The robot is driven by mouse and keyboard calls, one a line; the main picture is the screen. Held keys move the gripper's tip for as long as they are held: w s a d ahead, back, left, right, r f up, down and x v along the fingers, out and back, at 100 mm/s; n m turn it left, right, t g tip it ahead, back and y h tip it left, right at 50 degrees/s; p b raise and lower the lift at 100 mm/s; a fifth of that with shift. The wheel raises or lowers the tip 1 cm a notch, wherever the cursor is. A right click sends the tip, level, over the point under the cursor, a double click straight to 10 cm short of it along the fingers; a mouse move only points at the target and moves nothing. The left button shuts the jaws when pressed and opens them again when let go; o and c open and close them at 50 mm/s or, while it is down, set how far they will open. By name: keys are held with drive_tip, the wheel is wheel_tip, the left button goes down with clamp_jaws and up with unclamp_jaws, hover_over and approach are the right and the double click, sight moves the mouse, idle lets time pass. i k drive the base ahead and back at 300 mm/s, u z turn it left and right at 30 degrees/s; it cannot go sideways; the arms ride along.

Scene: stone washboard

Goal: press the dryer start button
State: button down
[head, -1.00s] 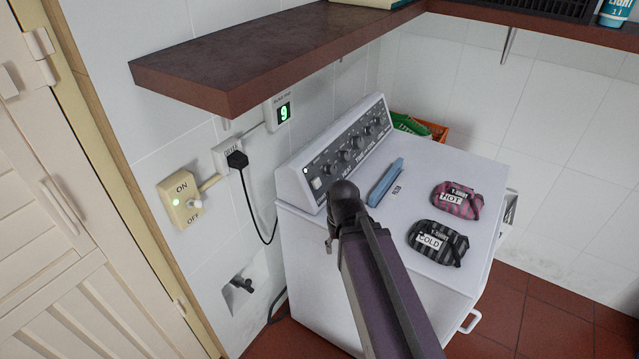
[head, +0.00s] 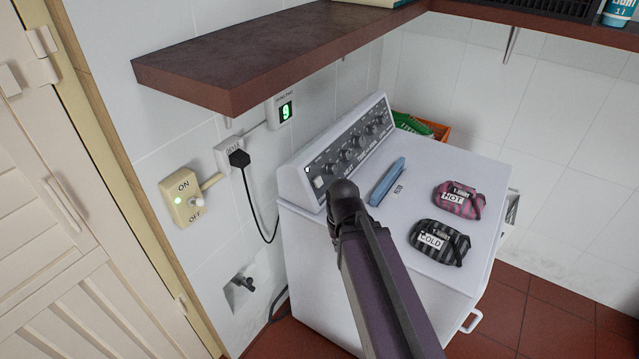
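The white dryer (head: 450,255) stands against the tiled wall, with a grey control panel (head: 352,146) along its raised back. The panel carries a row of dark knobs. At its near left end are a pale rectangular button (head: 318,183) and a small white light (head: 307,170). The panel's lettering is too small to read surely. My arm reaches up from the bottom, and its dark end joint appears just in front of the panel's left end. My gripper's fingers do not show, so contact with the panel cannot be told.
A brown shelf (head: 270,62) overhangs the panel's left side. A lit wall switch (head: 182,199), a black plug (head: 239,158) with cable and a display reading 9 (head: 286,111) are on the wall.

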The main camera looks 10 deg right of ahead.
sight(318, 182)
drive_tip(key=z, duration=0.9)
drive_tip(key=k, duration=0.8)
drive_tip(key=u, duration=0.6)
